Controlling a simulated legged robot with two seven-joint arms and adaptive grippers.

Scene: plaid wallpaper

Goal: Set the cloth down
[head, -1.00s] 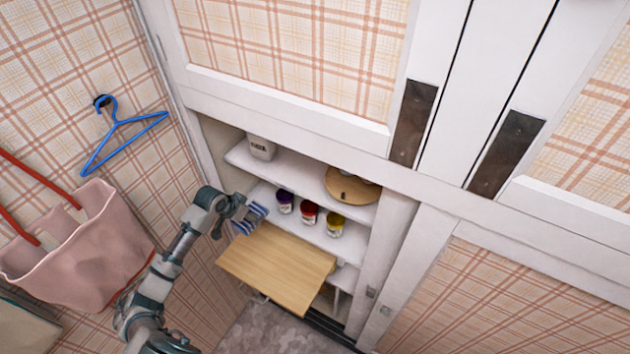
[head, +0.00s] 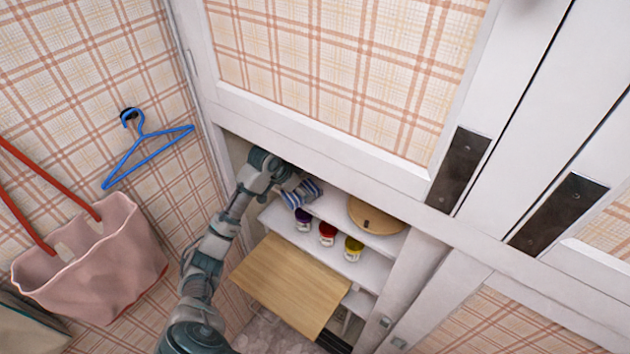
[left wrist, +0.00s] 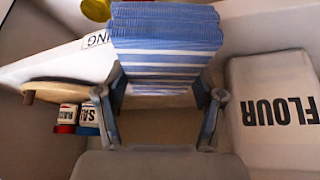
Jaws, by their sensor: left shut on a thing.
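The cloth (head: 303,193) is blue and white striped. My left gripper (head: 290,184) is shut on it at the upper shelf of the open cupboard, above the jars. In the left wrist view the cloth (left wrist: 165,45) spreads beyond the fingertips of the left gripper (left wrist: 163,90), with the flour container (left wrist: 275,110) to its right. I cannot tell whether the cloth touches the shelf (head: 335,216). My right gripper is not in view.
Purple (head: 303,220), red (head: 327,234) and yellow (head: 353,249) jars stand on the shelf below. A round wooden piece (head: 377,217) is on the upper shelf, to the right. A wooden board (head: 290,285) juts out lower down. A pink bag (head: 95,265) and blue hanger (head: 145,155) hang left.

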